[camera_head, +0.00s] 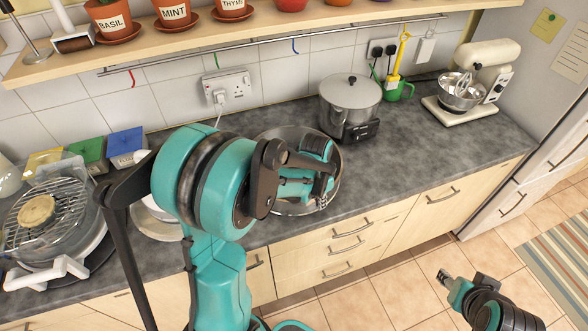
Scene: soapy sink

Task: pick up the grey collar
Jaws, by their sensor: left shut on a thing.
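My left gripper (325,186) reaches down into the round sink basin (275,133) in the counter. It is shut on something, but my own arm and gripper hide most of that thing. I cannot make out the grey collar clearly in this view. My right gripper (448,281) is low at the bottom right, over the tiled floor and apart from the counter. Its jaw opening is too small to judge.
A lidded steel pot (350,97) stands just right of the basin. A stand mixer (478,77) and green watering can (397,89) are farther right. The counter (425,140) is clear at front right.

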